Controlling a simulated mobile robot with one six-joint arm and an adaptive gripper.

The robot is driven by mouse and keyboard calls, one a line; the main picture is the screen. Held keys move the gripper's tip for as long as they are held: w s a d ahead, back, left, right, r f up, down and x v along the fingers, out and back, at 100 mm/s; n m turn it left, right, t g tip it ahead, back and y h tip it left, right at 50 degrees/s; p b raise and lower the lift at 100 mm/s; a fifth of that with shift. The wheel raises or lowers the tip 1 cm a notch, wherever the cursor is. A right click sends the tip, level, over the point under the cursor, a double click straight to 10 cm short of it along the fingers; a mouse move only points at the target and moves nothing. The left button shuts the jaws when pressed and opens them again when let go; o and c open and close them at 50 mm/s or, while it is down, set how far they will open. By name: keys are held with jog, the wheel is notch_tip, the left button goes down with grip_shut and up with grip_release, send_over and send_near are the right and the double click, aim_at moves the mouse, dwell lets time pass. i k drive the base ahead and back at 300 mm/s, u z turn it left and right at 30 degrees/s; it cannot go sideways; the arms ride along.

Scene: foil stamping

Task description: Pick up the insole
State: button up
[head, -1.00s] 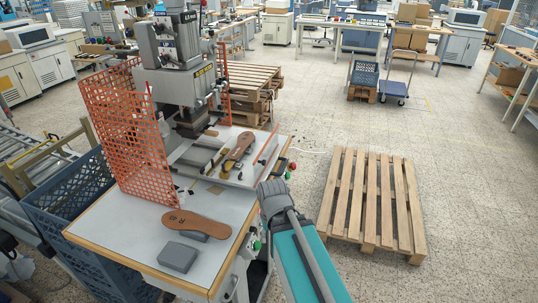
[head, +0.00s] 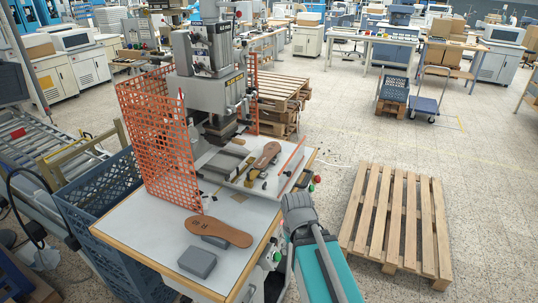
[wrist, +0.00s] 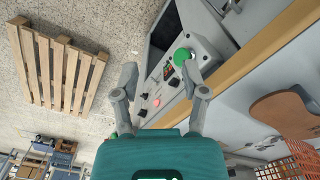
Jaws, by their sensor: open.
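A brown, sole-shaped insole (head: 218,232) lies near the front of the light-topped work table, partly on a grey block (head: 214,241). In the wrist view, part of a brown insole (wrist: 284,112) shows at the right edge. Another brown sole-shaped piece (head: 268,154) lies on the stamping press's bed. My gripper (wrist: 157,68) is open with nothing between its fingers. In the wrist view, its fingers are in front of a grey control panel with a green button, to the left of the insole and apart from it.
A blue crate (head: 105,195) is left of the table. A wooden pallet (head: 397,215) lies on the floor to the right.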

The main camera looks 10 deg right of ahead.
aim_at(271, 149)
jog(key=z, duration=0.3)
jog(key=k, duration=0.7)
jog(key=z, duration=0.5)
jog(key=k, duration=0.65)
jog(key=z, duration=0.6)
jog(key=i, duration=2.15)
jog(key=u, duration=1)
jog(key=i, duration=0.55)
jog(key=u, duration=0.4)
